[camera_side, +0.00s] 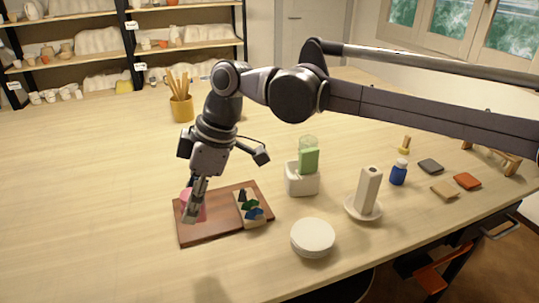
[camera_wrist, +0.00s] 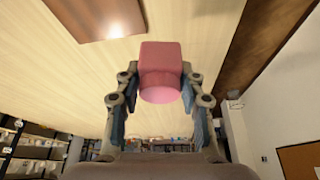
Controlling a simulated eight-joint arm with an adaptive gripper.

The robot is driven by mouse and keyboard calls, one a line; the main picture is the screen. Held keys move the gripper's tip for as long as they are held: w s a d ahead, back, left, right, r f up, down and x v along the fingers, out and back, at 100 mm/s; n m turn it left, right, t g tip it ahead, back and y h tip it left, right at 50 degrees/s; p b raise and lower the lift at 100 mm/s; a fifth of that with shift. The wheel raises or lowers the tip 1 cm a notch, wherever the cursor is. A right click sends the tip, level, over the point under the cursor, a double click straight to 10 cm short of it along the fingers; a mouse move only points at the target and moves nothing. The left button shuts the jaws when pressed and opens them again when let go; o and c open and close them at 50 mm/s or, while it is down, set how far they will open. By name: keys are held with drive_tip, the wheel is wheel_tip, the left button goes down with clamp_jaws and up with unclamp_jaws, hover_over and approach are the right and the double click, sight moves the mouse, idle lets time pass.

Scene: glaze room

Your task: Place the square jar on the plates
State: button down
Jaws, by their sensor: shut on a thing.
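The pink square jar (camera_wrist: 161,68) is between the two fingers of my gripper (camera_wrist: 160,98) in the wrist view. My gripper is shut on it. In the side view my gripper (camera_side: 194,212) partly hides the jar (camera_side: 186,200), which shows over the left part of a brown board. I cannot tell from the side view how high it is held; in the wrist view it looks clear of the board. The plates (camera_side: 313,234) are a white round stack to the right of the board, near the table's front edge, with nothing on top.
The brown board (camera_side: 224,193) carries a pale piece with dark and green patches (camera_side: 250,207). A white holder with a green bottle (camera_side: 302,179) stands behind the plates. A dish with a pale upright block (camera_side: 368,189) and a blue bottle (camera_side: 398,173) stand to the right.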

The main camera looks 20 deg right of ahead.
drive_tip(key=w+d+r+m, duration=0.1)
drive_tip(key=d+r, duration=0.2)
drive_tip(key=d, duration=1.4)
drive_tip(key=s+d+m+t, duration=0.1)
drive_tip(key=s+d, duration=0.2)
drive_tip(key=d, duration=0.5)
drive_tip(key=s+d+m, duration=0.1)
drive_tip(key=s+d, duration=0.2)
drive_tip(key=d, duration=0.5)
hover_over(304, 233)
drive_tip(key=d, duration=0.2)
drive_tip(key=f, duration=0.6)
drive_tip(key=shift+s+a+f, duration=0.15)
drive_tip(key=shift+s+f, duration=0.2)
drive_tip(key=shift+f, duration=2.05)
drive_tip(key=shift+f, duration=0.1)
drive_tip(key=c, duration=0.8)
unclamp_jaws()
